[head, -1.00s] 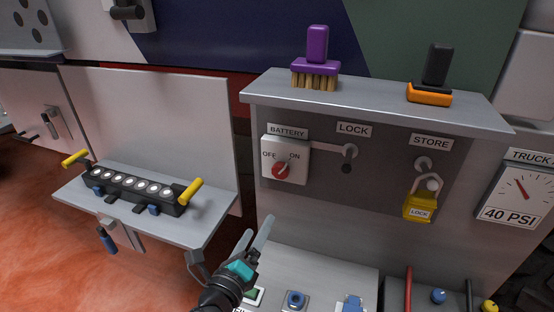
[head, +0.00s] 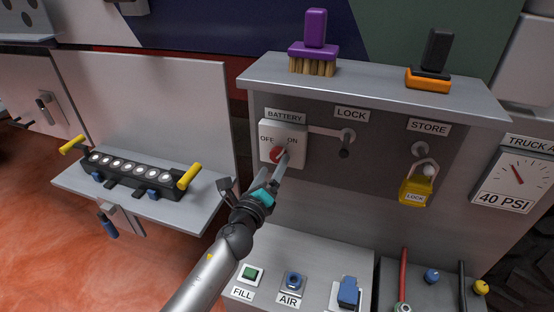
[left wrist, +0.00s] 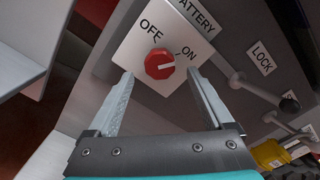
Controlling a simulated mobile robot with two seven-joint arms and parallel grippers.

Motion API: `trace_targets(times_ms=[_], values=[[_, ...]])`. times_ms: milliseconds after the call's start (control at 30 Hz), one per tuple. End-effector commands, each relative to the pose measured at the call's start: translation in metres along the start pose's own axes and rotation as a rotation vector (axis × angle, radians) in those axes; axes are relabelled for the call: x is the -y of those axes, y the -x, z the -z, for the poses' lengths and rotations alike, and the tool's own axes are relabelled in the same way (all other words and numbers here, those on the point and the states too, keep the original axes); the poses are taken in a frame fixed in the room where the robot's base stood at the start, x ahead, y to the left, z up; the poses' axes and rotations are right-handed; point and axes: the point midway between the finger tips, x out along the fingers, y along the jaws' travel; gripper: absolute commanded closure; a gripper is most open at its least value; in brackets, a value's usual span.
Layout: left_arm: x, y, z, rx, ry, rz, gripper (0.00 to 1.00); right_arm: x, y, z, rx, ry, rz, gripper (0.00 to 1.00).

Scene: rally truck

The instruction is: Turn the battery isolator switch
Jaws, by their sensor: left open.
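The battery isolator is a white box (head: 269,135) marked OFF and ON, with a red round knob (head: 276,155). In the left wrist view the knob (left wrist: 159,64) is fully visible, and its white mark points toward ON. My left gripper (head: 255,168) is open in front of the box. In the left wrist view its two fingers (left wrist: 160,74) stand apart on either side of and below the knob, with nothing between them. One finger covers part of the knob in the head view. My right gripper is not in view.
A yellow padlock (head: 415,191) hangs under STORE. Above is a shelf (head: 370,82) with a purple brush (head: 314,45) and an orange-based brush (head: 430,75). Below are FILL (head: 249,273) and AIR (head: 293,281) controls.

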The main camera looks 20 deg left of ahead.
Motion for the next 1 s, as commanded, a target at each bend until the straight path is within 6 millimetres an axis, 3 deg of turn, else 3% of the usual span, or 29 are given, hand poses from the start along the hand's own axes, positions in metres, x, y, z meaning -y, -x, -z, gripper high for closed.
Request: trace_targets(times_ms=[300, 700, 1000], values=[[0.000, -0.035, 0.000, 0.000, 0.001, 0.000, 0.15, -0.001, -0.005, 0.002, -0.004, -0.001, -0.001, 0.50], [0.000, -0.040, 0.000, 0.000, 0.001, 0.000, 0.15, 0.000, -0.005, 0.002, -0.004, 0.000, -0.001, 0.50], [0.000, -0.040, 0.000, 0.000, 0.001, 0.000, 0.47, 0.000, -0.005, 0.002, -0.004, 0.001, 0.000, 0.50]])
